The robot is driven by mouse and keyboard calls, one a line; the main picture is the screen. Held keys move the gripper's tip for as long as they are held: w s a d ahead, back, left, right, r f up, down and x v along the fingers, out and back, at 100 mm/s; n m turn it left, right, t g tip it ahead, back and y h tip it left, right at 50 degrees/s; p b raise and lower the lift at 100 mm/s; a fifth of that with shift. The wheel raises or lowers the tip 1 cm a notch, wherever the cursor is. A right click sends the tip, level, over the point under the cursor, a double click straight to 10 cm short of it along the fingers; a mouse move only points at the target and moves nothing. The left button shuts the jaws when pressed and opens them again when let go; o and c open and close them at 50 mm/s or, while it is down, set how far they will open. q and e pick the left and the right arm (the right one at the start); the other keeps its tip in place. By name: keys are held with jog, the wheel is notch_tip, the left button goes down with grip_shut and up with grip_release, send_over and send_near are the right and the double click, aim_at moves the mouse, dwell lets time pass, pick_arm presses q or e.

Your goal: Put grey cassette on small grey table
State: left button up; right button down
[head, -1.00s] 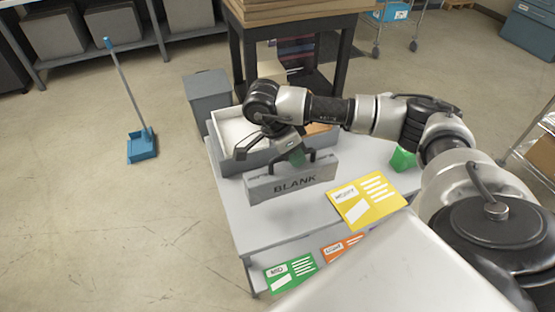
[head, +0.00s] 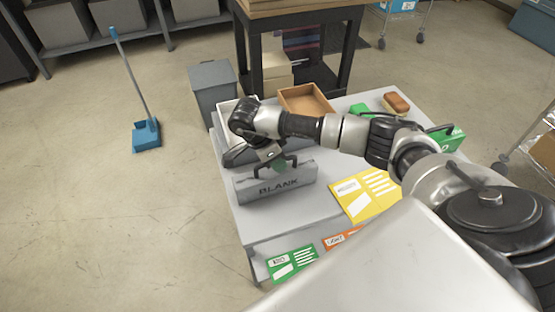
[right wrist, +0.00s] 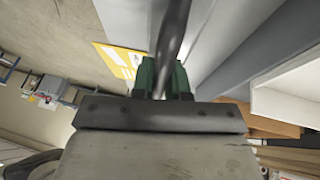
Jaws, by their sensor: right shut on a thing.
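The grey cassette (head: 275,183), a long box marked BLANK with a dark handle on top, is at the left part of the small grey table (head: 305,215) in the head view. My right gripper (head: 280,164) is shut on its handle from above. I cannot tell whether the cassette's underside touches the tabletop. In the right wrist view, a dark bar runs between the green finger pads of my right gripper (right wrist: 165,80). My left gripper is not in view.
A yellow card (head: 365,193) lies right of the cassette. A wooden tray (head: 306,103), a brown brush (head: 396,103) and a green item (head: 447,139) are on the table's back and right. Green (head: 292,262) and orange cards lie on the lower shelf. A dustpan (head: 146,136) stands left.

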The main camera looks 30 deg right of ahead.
jog(key=shift+f, duration=0.15)
jog(key=c, duration=1.1)
grip_release()
jog(key=b+v, duration=0.1)
jog(key=v, duration=1.1)
jog(key=shift+r, duration=0.2)
jog(key=shift+a+f, duration=0.1)
